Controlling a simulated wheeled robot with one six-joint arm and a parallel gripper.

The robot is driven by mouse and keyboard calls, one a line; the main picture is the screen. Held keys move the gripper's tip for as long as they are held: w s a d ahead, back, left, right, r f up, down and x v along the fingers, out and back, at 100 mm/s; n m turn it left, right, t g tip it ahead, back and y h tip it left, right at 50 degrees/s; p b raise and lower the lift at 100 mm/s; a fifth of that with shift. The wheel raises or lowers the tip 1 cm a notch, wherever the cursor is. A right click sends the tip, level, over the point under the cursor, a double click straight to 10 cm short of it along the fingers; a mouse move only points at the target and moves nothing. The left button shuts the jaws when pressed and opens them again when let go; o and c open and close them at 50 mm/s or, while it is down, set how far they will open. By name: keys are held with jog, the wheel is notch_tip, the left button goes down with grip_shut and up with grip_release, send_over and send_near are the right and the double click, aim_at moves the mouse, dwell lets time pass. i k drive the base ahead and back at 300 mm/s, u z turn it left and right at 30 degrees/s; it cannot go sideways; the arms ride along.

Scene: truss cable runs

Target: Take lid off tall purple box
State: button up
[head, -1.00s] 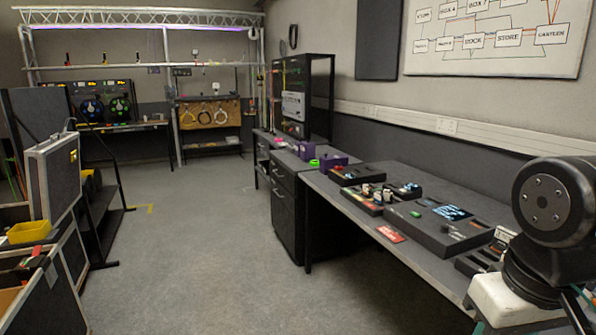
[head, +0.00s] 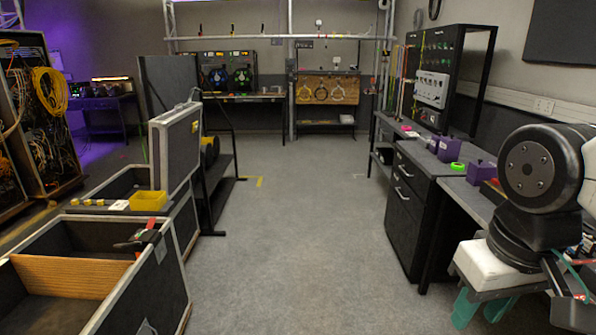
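Two purple boxes stand on the bench along the right wall. One purple box (head: 449,149) is farther back, and another purple box (head: 481,170) is nearer and partly cut off by my own arm. Both are small in the view. I cannot tell for sure which is the taller, and their lids are not clear.
A bright green ring (head: 457,165) lies beside the purple boxes. Black drawers (head: 404,207) stand under the bench. Open cases (head: 150,285) with a yellow tray (head: 149,200) line the left. The grey floor (head: 290,240) between is clear.

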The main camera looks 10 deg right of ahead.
aim_at(452, 139)
jog(key=u, duration=0.2)
jog(key=i, duration=3.75)
jog(key=z, duration=1.6)
jog(key=i, duration=1.25)
jog(key=z, duration=0.85)
jog(key=i, duration=0.25)
jog(key=z, duration=0.2)
